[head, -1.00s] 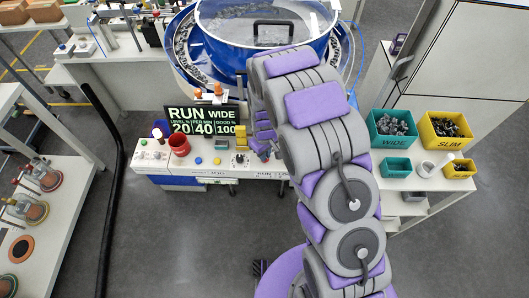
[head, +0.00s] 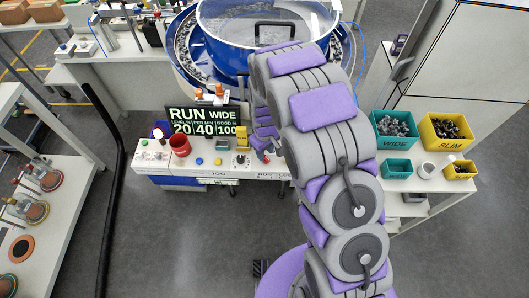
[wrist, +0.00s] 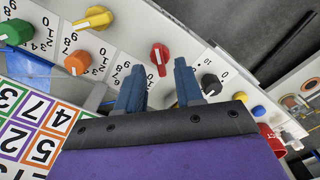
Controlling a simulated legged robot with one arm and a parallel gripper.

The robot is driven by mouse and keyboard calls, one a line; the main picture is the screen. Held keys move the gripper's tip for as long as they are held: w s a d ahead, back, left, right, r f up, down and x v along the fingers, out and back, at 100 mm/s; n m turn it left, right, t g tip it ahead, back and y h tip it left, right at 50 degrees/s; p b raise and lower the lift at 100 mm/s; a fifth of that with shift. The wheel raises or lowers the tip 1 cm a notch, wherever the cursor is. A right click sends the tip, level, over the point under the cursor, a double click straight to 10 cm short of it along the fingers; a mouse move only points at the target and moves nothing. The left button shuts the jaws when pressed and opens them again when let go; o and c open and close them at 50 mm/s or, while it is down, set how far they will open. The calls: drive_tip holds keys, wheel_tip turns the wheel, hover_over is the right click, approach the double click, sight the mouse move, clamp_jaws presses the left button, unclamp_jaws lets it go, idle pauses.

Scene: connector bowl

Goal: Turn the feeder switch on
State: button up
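A black rotary switch (wrist: 211,85) with 0 and 1 marks sits on the white control panel in the wrist view. In the head view it is the small dark knob (head: 240,159) left of my gripper. I cannot tell surely which mark it points to. My gripper (wrist: 159,85) is open and empty, its two dark blue fingers apart over the panel. The right finger is close beside the black switch; contact is unclear. A red knob (wrist: 160,57) shows between the fingers, beyond them. In the head view my arm partly hides the gripper (head: 266,146).
Yellow (wrist: 96,18), orange (wrist: 78,63) and green (wrist: 15,32) knobs line the panel. A blue button (wrist: 240,97), a yellow button (wrist: 258,111) and a red cup (head: 180,145) are nearby. The display (head: 203,121) reads RUN WIDE. The blue bowl (head: 225,45) stands behind.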

wheel_tip(320, 180, up, 15)
drive_tip(key=p, duration=0.1)
drive_tip(key=shift+r, duration=0.15)
drive_tip(key=shift+a, duration=0.1)
idle(0.4)
drive_tip(key=s+d+r+m+b, duration=0.1)
drive_tip(key=s+d+r+m, duration=0.1)
drive_tip(key=s+d+r, duration=0.4)
drive_tip(key=s+d+r+m+b, duration=0.1)
drive_tip(key=s+d+r+m, duration=0.2)
drive_tip(key=s, duration=0.5)
drive_tip(key=s+d+m+g, duration=0.1)
drive_tip(key=s+d, duration=0.1)
drive_tip(key=s, duration=0.7)
drive_tip(key=s+d+m+b, duration=0.1)
drive_tip(key=s+d+m, duration=0.1)
drive_tip(key=s, duration=0.8)
drive_tip(key=shift+d+r+g, duration=0.4)
drive_tip(key=shift+d+r, duration=0.05)
drive_tip(key=shift+d, duration=0.1)
